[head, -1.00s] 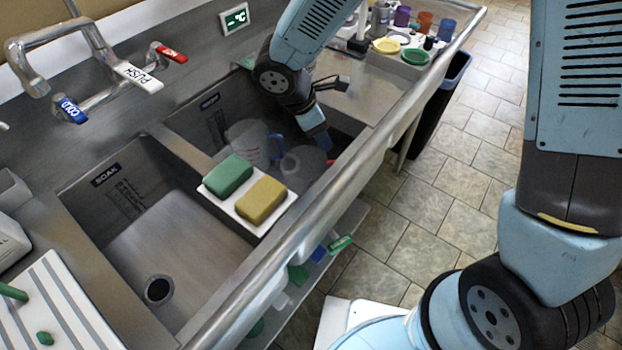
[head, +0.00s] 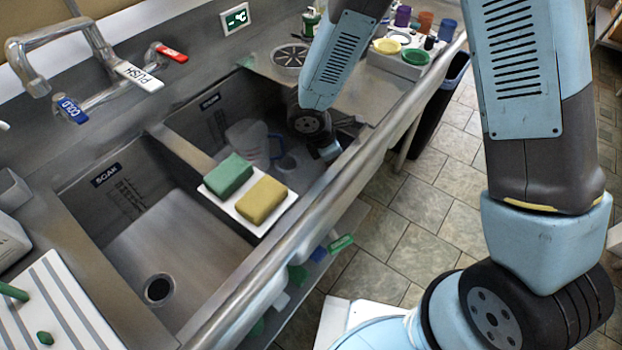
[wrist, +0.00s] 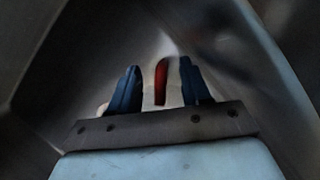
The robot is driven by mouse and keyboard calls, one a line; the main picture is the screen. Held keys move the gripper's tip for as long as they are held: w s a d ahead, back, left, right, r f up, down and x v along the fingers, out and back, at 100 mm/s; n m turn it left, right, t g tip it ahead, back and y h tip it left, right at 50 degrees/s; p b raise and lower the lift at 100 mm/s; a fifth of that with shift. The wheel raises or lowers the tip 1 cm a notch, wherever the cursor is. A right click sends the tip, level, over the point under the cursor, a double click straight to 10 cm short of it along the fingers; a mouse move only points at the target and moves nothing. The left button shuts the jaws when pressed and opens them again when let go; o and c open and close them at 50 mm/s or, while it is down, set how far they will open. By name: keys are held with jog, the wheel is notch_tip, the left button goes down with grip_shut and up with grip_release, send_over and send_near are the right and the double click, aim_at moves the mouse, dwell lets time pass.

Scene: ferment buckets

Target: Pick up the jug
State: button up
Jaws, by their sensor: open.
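A clear jug with a blue handle (head: 243,138) stands in the far sink basin in the head view. In the wrist view a red handle (wrist: 161,84) stands upright between the two blue fingers of my gripper (wrist: 159,66). The fingers are apart, with a gap on each side of the handle. The body that this handle belongs to is dim and blurred.
Green and yellow sponges (head: 261,200) lie on a white tray across the divider. The near basin (head: 165,245) is empty. The sink's front rail (head: 310,215) runs close beside my arm. Cups and bowls (head: 415,57) stand at the far end.

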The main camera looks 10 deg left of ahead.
jog(key=shift+d+f, duration=0.15)
jog(key=shift+f, duration=0.25)
grip_shut()
dwell(0.4)
